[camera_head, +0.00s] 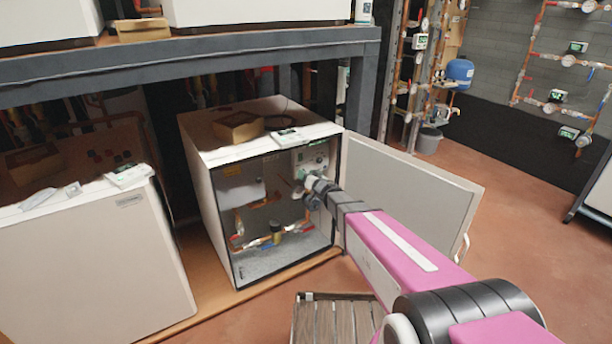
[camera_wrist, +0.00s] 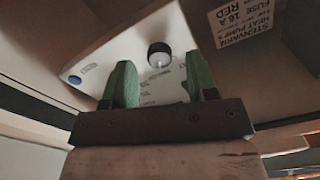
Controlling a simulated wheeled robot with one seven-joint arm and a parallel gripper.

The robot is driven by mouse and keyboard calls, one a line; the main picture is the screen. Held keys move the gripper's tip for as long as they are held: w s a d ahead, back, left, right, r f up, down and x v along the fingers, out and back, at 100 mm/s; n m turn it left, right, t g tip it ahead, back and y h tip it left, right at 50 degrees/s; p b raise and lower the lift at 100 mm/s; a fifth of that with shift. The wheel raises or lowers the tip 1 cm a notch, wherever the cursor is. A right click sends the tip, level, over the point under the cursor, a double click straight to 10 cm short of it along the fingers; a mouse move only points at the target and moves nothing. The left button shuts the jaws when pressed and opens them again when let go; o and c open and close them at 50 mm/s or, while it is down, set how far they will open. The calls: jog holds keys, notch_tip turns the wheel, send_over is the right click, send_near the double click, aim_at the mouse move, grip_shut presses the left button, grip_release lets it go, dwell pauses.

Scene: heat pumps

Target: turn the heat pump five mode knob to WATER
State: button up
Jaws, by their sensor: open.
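The open white heat pump cabinet (camera_head: 205,185) stands under the dark shelf in the head view, with pipes and valves inside. Its control panel (camera_head: 318,158) is at the upper right inside, partly hidden by my arm. In the wrist view the white panel (camera_wrist: 110,62) carries a round black-rimmed knob (camera_wrist: 159,55) with a pale face, and a blue round button (camera_wrist: 74,80). My gripper (camera_wrist: 158,82) has green fingers, open and empty. The knob lies beyond the fingertips, roughly centred between them, with no contact visible. Labels near the knob are too blurred to read, so its setting cannot be told.
A closed white unit (camera_head: 95,260) is on the left. A wooden slatted crate (camera_head: 335,318) is on the floor in front. Open floor lies to the right.

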jog(key=v, duration=1)
jog(key=shift+d, duration=0.1)
jog(key=s+d+f+m+g+h, duration=0.1)
jog(key=s+d+m+g+h, duration=0.15)
jog(key=d+h, duration=0.45)
jog(key=s+d+f+m+g+h, duration=0.2)
jog(key=s+d+h, duration=0.2)
jog(key=d, duration=0.4)
jog(key=s+d+n+g+y, duration=0.1)
jog(key=s+d+g, duration=0.1)
jog(key=s+g, duration=0.8)
jog(key=s, duration=0.8)
jog(key=shift+f+n, duration=0.2)
jog(key=shift+n, duration=0.15)
